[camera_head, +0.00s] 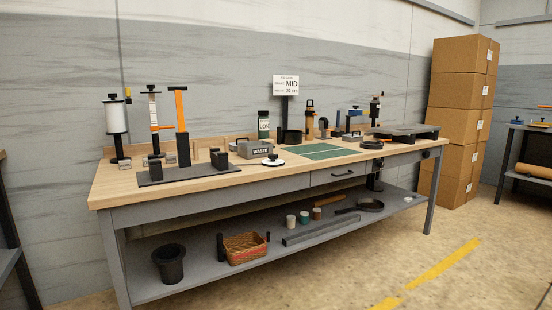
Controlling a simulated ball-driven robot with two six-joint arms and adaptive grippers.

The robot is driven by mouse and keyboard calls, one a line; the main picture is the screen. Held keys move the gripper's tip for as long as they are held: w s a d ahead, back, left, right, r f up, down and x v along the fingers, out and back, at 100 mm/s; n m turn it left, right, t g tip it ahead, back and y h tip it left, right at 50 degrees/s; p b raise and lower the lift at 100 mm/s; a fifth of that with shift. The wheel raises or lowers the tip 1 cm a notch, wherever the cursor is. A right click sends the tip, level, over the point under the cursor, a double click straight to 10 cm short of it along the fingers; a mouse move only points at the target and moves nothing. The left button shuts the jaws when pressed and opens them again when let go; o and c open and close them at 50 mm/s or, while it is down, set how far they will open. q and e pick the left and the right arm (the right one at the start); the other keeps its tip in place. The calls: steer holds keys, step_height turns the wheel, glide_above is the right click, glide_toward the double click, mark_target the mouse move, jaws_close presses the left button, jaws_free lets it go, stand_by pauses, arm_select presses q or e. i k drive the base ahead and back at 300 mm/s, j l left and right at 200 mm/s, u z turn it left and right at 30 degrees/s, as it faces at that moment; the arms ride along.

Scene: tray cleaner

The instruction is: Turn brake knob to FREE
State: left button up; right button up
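A workbench (200,190) with a wooden top and grey frame stands against the wall. A small dark round knob-like part (426,154) sits on the front apron near its right end. Another dark fitting (377,163) is on the apron to its left, above a dark upright part under the bench. Either could be the brake knob; both are too small to read any marking or setting, and I see no FREE label. Neither of my grippers is in view.
On the bench are a dark plate with blocks (190,175), a WASTE box (262,149), a green mat (322,152) and a MID sign (287,86). A lower shelf (200,275) holds a bucket and basket. Stacked cartons (460,125) stand right; floor in front is clear.

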mark_target(274, 156)
steer(key=i+u, duration=0.15)
steer(key=u, duration=0.25)
steer(key=i+l+u, duration=0.3)
steer(key=u, duration=0.15)
steer(key=i+l+u, duration=0.45)
